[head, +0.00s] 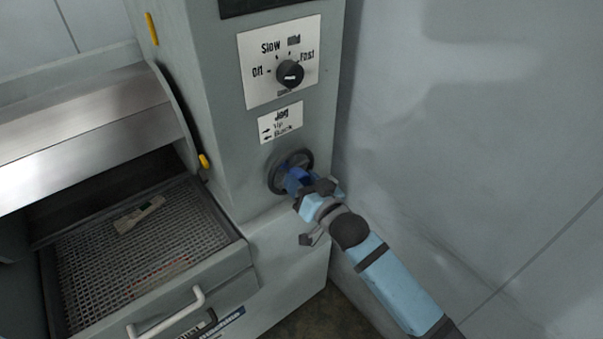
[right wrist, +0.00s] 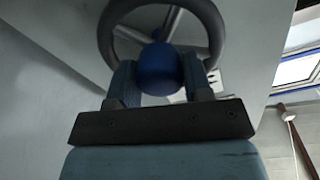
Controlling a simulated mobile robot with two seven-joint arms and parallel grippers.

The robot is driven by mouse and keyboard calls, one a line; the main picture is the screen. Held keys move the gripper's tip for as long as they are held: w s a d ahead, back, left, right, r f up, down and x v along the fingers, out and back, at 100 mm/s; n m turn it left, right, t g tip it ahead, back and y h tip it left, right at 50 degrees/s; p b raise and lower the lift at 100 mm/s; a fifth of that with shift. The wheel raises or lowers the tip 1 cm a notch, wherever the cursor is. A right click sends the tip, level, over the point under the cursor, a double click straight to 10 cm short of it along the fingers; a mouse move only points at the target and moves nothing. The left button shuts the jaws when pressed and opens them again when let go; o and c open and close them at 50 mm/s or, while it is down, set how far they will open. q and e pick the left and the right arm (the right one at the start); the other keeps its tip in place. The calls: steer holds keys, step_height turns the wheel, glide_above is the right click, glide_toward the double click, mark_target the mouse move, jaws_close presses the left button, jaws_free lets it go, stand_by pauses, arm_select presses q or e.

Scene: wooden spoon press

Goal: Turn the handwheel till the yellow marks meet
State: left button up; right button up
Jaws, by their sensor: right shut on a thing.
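The handwheel (head: 275,174) is a dark ring on the front of the grey machine column, below the jog label. My right gripper (head: 299,180) is at it, with its arm coming from the lower right. In the right wrist view the wheel rim (right wrist: 214,30) and its spokes show behind a round blue knob (right wrist: 158,68). The right gripper (right wrist: 158,85) is shut on this knob, one finger on each side. One yellow mark (head: 152,28) is on the column's upper left edge. The other yellow mark (head: 203,161) is low on the drum's rim, well apart from it. My left gripper is not in view.
A speed dial (head: 290,73) sits on a white plate above the jog label (head: 280,122). At left are the metal drum (head: 90,120) and a mesh tray (head: 90,270) with a small pale piece on it. A light handle (head: 180,316) sticks out in front. A grey wall stands close on the right.

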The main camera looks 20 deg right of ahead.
steer(key=shift+r+n+p, duration=0.15)
steer(key=shift+n+p, duration=0.5)
steer(key=shift+n, duration=0.35)
steer(key=n+p, duration=0.1)
steer(key=n, duration=0.1)
steer(key=shift+n+p, duration=0.35)
steer(key=shift+n, duration=0.55)
steer(key=n+p, duration=0.1)
steer(key=n, duration=0.1)
steer(key=shift+n+p, duration=0.3)
steer(key=shift+n, duration=0.1)
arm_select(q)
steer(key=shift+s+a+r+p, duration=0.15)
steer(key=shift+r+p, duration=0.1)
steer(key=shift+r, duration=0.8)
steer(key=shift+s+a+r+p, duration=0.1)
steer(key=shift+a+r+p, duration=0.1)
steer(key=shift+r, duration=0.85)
arm_select(e)
steer(key=shift+f+n+y, duration=0.2)
steer(key=shift+n+y, duration=0.1)
steer(key=shift+n, duration=1.5)
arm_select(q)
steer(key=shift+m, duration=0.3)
arm_select(e)
steer(key=o, duration=0.9)
steer(key=shift+d, duration=0.1)
